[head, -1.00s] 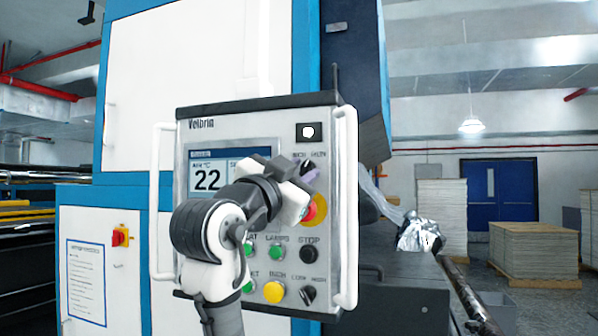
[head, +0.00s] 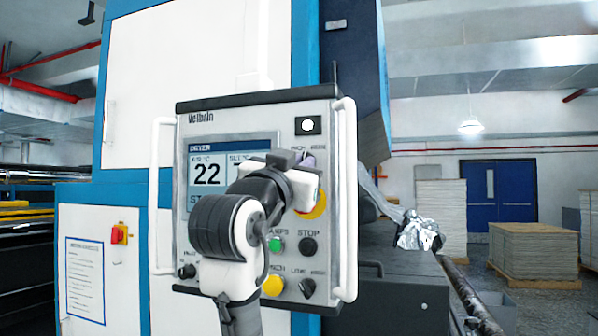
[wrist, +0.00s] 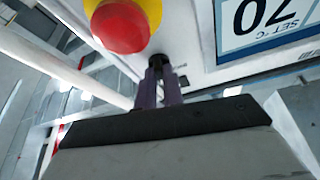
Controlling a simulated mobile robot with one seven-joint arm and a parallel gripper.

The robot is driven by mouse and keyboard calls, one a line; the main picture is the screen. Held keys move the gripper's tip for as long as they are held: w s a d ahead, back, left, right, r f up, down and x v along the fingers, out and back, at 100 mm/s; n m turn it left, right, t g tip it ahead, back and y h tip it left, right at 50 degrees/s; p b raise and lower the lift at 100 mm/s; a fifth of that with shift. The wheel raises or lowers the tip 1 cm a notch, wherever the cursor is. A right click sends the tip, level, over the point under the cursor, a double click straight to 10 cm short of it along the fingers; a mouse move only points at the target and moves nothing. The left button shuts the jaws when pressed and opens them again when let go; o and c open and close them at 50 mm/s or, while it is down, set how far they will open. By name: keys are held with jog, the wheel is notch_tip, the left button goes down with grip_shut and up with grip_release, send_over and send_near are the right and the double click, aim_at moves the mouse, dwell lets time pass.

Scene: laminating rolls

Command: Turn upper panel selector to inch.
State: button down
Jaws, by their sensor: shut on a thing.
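The control panel (head: 226,128) faces me with its screen reading 22. My gripper (head: 307,161) is at the upper right of the panel, over the upper selector, which it mostly hides in the head view. In the wrist view my gripper (wrist: 159,84) has its purple fingers closed around the black knob of the upper selector (wrist: 157,61). Which way the knob points cannot be told. The labels above the selector are too blurred to read surely.
A red emergency stop (wrist: 122,27) on a yellow ring sits close beside the fingers. The lower selector (head: 307,288), a black STOP button (head: 308,246) and a yellow button (head: 272,285) are below. A white handle (head: 346,200) runs along the panel's right edge.

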jog(key=shift+s+d+n+t+y+b, duration=0.15)
jog(key=shift+n+y, duration=0.9)
jog(key=shift+n, duration=1)
jog(key=shift+w+d+n+t+y+b, duration=0.15)
jog(key=shift+n+y, duration=0.85)
jog(key=shift+n, duration=1)
jog(key=shift+s+n+t+y+b, duration=0.1)
jog(key=shift+n+t+y+b, duration=0.1)
jog(key=shift+n+y, duration=1.35)
jog(key=shift+n+h, duration=0.3)
jog(key=shift+n, duration=0.4)
jog(key=c, duration=1.5)
grip_release()
jog(key=b+v, duration=0.6)
jog(key=v, duration=0.7)
jog(key=shift+s+a+f, duration=0.1)
jog(key=shift+s+f, duration=0.1)
jog(key=shift+s, duration=0.15)
